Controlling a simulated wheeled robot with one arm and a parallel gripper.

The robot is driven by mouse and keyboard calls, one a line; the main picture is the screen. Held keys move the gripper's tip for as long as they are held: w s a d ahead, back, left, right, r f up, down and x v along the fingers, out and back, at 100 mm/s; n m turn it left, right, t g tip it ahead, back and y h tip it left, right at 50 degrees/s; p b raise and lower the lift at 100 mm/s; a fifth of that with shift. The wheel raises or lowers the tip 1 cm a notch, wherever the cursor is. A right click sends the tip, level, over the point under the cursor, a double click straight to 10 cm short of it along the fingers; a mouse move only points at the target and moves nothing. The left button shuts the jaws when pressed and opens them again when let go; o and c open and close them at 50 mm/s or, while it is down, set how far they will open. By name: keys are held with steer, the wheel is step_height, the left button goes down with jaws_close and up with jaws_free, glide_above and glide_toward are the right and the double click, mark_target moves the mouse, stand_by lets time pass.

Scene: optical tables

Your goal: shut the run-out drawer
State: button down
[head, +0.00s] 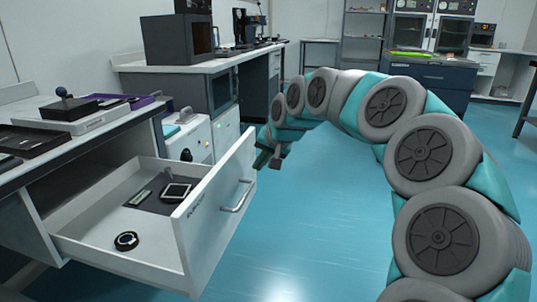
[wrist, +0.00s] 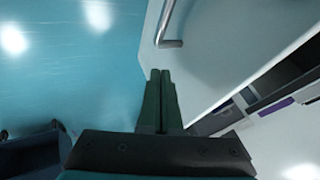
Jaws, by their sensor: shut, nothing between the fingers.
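The run-out drawer (head: 95,240) is white and stands pulled out from under the left bench in the head view. Its front panel (head: 212,225) carries a bar handle (head: 237,197), which also shows in the wrist view (wrist: 170,43). My gripper (head: 268,160) is in front of the panel's far end, beyond the handle. In the wrist view my gripper (wrist: 161,72) has its fingers together and empty, close to the panel face. I cannot tell whether the tips touch it. A black round item (head: 126,241) and a framed item (head: 175,192) lie inside the drawer.
White cabinets (head: 188,138) stand behind the drawer. A microscope (head: 250,25) stands on the far bench. The blue floor (head: 310,220) is clear in front of the drawer.

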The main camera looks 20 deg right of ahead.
mark_target(242, 169)
steer(key=shift+w+a+r, duration=0.1)
steer(key=shift+w+a, duration=0.35)
steer(key=shift+a, duration=0.2)
steer(key=shift+w+a+r, duration=0.1)
steer(key=shift+w+a, duration=0.35)
steer(key=shift+a, duration=0.2)
